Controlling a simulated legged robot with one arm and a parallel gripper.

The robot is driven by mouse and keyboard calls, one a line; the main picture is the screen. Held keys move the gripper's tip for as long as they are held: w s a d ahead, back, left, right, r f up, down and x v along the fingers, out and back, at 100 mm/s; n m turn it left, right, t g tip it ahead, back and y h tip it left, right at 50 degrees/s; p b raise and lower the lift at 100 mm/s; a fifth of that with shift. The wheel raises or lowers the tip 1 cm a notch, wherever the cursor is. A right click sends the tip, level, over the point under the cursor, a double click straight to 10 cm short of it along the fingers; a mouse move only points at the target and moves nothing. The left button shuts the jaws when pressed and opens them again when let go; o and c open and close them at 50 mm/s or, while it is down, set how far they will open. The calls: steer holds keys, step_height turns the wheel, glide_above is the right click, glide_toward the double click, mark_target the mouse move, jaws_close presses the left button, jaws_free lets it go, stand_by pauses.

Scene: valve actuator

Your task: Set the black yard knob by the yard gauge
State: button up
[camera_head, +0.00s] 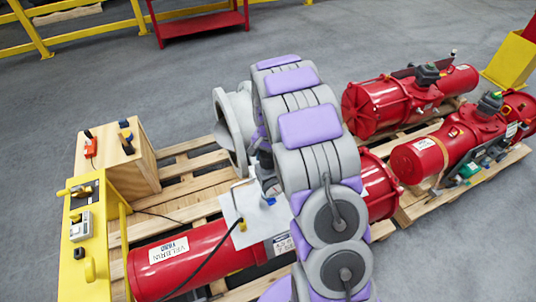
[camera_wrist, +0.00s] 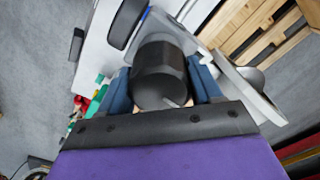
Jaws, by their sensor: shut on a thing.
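In the wrist view the black knob (camera_wrist: 160,72) is a dark faceted cylinder with a pale line on its near face. It sits between the two blue fingers of my gripper (camera_wrist: 162,88), which is shut on it, one finger at each side. A dark rounded part (camera_wrist: 127,22) with a blue edge is just beyond it at the upper left; I cannot tell what it is. No gauge dial can be made out. In the head view my arm hides the gripper and knob. A red cylinder (camera_head: 205,255) there bears a white label ending in "YARD".
A white plate (camera_head: 262,222) lies beside my arm over a wooden pallet (camera_head: 185,190). A yellow panel (camera_head: 88,240) and wooden box (camera_head: 118,165) stand at the left. More red actuators (camera_head: 405,105) rest on pallets at the right. Grey floor (camera_head: 120,85) is open behind.

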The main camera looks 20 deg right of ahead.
steer(key=shift+m, duration=0.7)
steer(key=shift+w, duration=0.1)
steer(key=o, duration=1)
step_height(320, 180, up, 17)
steer(key=p, duration=0.1)
steer(key=shift+r+p, duration=0.15)
steer(key=shift+p, duration=0.25)
